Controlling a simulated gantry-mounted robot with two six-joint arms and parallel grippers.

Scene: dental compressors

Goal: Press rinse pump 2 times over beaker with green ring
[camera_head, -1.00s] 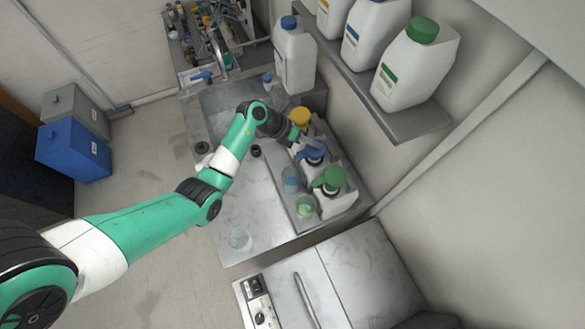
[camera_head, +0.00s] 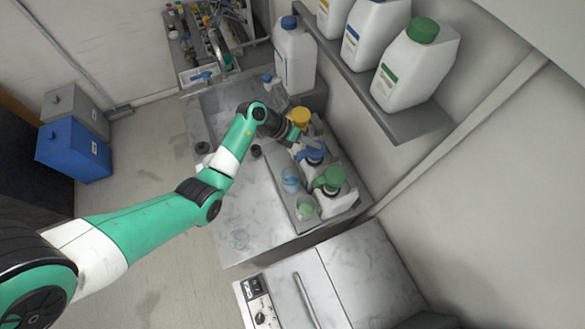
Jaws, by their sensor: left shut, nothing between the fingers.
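A rinse pump with a green head (camera_head: 330,179) stands at the near end of a row of pump bottles by the wall. A beaker with a green ring (camera_head: 306,207) stands just left of it on the tray. My left gripper (camera_head: 303,143) is shut and empty, near the yellow and blue pump heads. It is apart from the green pump and farther back than it. Its fingertips are small and partly lost against the pumps. My right gripper is not in view.
A blue pump (camera_head: 312,154) and a yellow pump (camera_head: 299,115) stand behind the green one. A blue-ringed beaker (camera_head: 290,180) stands beside the blue pump. Large jugs sit on the shelf (camera_head: 400,123) above right. The counter (camera_head: 245,205) left of the tray is mostly clear.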

